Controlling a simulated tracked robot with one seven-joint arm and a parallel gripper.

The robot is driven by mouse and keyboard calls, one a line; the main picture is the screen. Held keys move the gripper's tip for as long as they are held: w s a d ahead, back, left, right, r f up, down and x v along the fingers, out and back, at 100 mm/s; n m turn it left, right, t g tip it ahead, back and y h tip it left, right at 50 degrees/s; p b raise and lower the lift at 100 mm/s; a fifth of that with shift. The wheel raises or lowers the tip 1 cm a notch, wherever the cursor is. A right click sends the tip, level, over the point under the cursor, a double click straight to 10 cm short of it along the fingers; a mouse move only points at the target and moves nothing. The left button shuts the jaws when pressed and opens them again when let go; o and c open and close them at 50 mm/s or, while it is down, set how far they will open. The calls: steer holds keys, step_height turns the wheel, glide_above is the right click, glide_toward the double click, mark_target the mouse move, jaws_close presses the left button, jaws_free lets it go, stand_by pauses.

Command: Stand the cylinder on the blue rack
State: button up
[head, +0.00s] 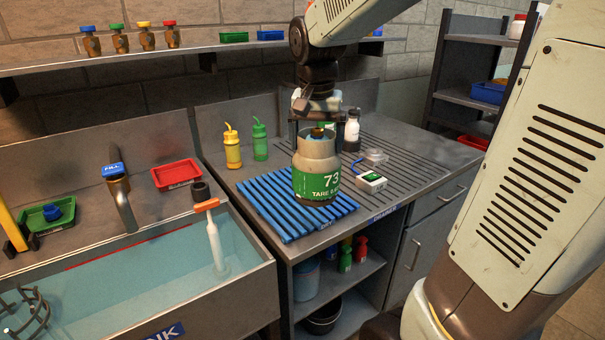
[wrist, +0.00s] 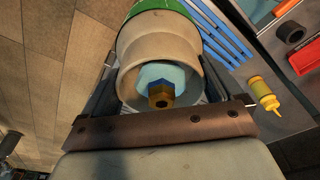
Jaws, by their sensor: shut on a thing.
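The cylinder (head: 316,172) is a beige gas bottle with a green label reading "73" and "TARE". It looks upright over the right part of the blue slatted rack (head: 262,207) on the worktop. I cannot tell whether its base touches the slats. My gripper (head: 317,128) comes down from above and is shut on the cylinder's top collar. In the wrist view the cylinder (wrist: 165,52) fills the space between the fingers, with a brass and blue valve inside the collar. The blue rack (wrist: 222,38) shows beside it there. The cylinder hides part of the rack.
A yellow bottle (head: 232,148) and a green bottle (head: 260,139) stand behind the rack. A white bottle (head: 352,131) and a small white scale (head: 371,181) stand right of the cylinder. A water-filled sink (head: 150,270) lies to the left.

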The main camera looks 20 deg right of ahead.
steer(key=w+d+f, duration=0.2)
steer(key=w+f, duration=1)
stand_by(0.4)
steer(key=shift+w+f, duration=0.1)
steer(key=shift+f, duration=0.1)
steer(key=o, duration=1.7)
